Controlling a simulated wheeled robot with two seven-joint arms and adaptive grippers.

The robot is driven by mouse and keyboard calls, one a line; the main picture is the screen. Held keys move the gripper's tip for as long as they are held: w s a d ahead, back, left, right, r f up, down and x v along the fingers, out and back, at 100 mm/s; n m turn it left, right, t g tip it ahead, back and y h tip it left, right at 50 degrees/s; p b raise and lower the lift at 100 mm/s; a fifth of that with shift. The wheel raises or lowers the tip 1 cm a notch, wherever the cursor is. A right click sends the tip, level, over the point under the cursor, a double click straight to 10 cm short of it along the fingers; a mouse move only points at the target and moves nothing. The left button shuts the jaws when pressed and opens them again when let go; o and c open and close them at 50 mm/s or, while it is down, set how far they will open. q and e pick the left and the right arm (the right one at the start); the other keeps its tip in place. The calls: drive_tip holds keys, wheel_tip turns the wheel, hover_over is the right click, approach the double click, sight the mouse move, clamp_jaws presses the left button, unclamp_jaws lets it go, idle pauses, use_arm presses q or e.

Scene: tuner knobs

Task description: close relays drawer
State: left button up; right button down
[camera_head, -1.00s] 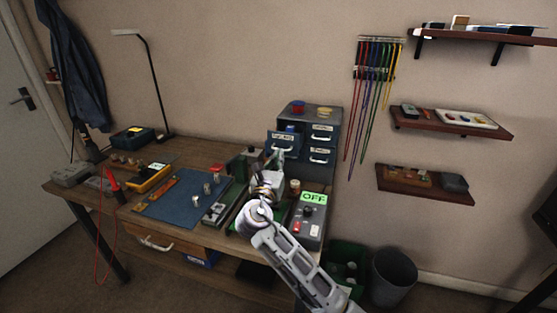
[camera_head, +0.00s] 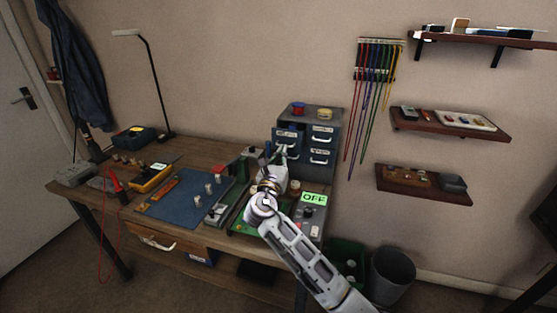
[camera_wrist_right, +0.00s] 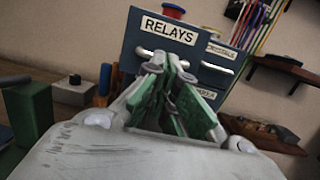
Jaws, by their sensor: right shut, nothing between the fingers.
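The relays drawer (camera_head: 286,136) is the upper left drawer of the grey-blue cabinet (camera_head: 331,115) at the back right of the bench. Its front stands a little forward of the drawers beside it, so it looks partly open. In the right wrist view, its front (camera_wrist_right: 131,38) carries a RELAYS label and a pale bar handle. My right gripper (camera_head: 282,153) is shut and empty, with its fingertips at the drawer front. In the wrist view, the closed fingers (camera_wrist_right: 172,65) overlap the handle; I cannot tell whether they touch it. My left gripper is out of view.
A grey box with a green OFF display (camera_head: 314,198) stands right of my forearm. A blue mat (camera_head: 180,205) with small knobs lies to the left. A green block (camera_wrist_right: 28,110) is close on the left in the wrist view. Wall shelves hang at right.

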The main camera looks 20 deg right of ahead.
sight(289, 144)
drive_tip(key=shift+f+p+x, duration=0.2)
drive_tip(key=shift+p+x, duration=0.2)
drive_tip(key=shift+x, duration=0.9)
drive_tip(key=shift+f+p+x, duration=0.25)
drive_tip(key=shift+p+x, duration=0.1)
drive_tip(key=shift+x, duration=0.9)
drive_tip(key=shift+f+p+x, duration=0.2)
drive_tip(key=shift+p+x, duration=0.2)
drive_tip(key=shift+x, duration=0.9)
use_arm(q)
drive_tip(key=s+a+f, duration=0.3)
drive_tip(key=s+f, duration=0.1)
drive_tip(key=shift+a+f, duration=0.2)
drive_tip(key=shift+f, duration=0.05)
use_arm(e)
drive_tip(key=shift+d+r, duration=0.15)
drive_tip(key=shift+d, duration=0.15)
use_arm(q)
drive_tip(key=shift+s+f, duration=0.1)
use_arm(e)
drive_tip(key=shift+r, duration=0.1)
